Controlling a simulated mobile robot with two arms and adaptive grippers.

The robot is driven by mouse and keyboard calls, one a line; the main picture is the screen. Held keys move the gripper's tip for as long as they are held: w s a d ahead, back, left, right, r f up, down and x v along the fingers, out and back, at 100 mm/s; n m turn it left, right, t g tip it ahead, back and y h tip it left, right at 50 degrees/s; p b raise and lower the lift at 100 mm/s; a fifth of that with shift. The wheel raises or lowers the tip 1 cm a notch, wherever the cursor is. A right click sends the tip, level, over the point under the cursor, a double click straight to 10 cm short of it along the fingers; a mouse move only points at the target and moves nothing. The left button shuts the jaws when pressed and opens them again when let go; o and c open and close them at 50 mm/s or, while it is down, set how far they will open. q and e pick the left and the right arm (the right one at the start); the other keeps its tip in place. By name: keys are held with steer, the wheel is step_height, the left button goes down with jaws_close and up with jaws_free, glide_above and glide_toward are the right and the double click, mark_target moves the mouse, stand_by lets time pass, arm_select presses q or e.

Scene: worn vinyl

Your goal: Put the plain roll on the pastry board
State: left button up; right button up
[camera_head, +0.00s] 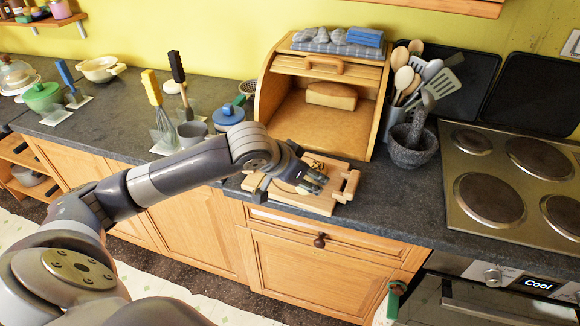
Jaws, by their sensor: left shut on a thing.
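The pastry board (325,205) is a light wooden board with a raised handle at its right end. It lies on the dark counter in front of the open bread box. My left gripper (314,181) is low over the board, shut on the plain roll. The fingers and wrist hide nearly all of the roll, so I cannot tell whether it touches the board. A small brown, dark-marked patch shows just behind the fingers. My right gripper is not in view.
The wooden bread box (270,98) holds a loaf (331,96) behind the board. A stone mortar (411,146) and utensil holder stand to its right, then the stove (515,165). The counter's front edge is close.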

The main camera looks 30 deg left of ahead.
arm_select(q)
steer(key=w+a, duration=0.1)
steer(key=a, duration=0.1)
steer(key=w+a+p, duration=0.1)
steer(key=a, duration=0.1)
steer(key=w+a, duration=0.1)
steer(key=a, duration=0.1)
steer(key=shift+a+f+p, duration=0.1)
steer(key=shift+a+p, duration=0.15)
steer(key=shift+p, duration=0.05)
steer(key=w+a, duration=0.1)
steer(key=a, duration=0.1)
steer(key=w+a+p, duration=0.1)
steer(key=a, duration=0.1)
steer(key=w+a, duration=0.1)
steer(key=shift+a+f+p, duration=0.3)
steer(key=shift+a+f, duration=0.1)
steer(key=shift+w+a, duration=0.2)
steer(key=shift+a, duration=0.1)
steer(key=shift+w+a+f, duration=0.1)
steer(key=shift+a+f, duration=0.05)
steer(key=shift+f+p, duration=0.35)
steer(key=shift+f, duration=0.05)
step_height(320, 180, down, 3)
steer(key=shift+r+p, duration=0.2)
steer(key=shift+p, duration=0.3)
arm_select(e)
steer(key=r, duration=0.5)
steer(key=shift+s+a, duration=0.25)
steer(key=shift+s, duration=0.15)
